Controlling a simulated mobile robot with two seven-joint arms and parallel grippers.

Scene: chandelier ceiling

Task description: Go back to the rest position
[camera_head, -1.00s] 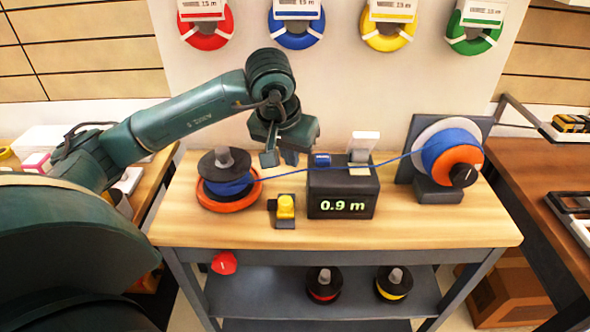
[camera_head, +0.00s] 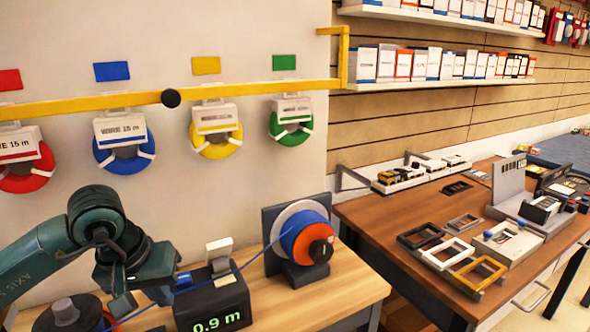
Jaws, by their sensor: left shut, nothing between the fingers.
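My left gripper (camera_head: 145,302) is in the lower left of the head view, pointing down above the wooden workbench (camera_head: 352,283). It is shut and empty, beside the black meter box (camera_head: 212,298) that reads 0.9 m. A blue wire (camera_head: 243,266) runs from a black spool (camera_head: 68,315) at the lower left, past the meter box, to a reel (camera_head: 303,240) with a blue winding and an orange face. The spool is cut off by the bottom edge. My right gripper is not in view.
Red, blue (camera_head: 122,150), yellow (camera_head: 216,135) and green (camera_head: 290,125) wire coils hang on the wall under a yellow rail (camera_head: 262,88). A brown table (camera_head: 400,213) with frames and devices stands at the right. Shelves (camera_head: 440,82) of boxes are above it.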

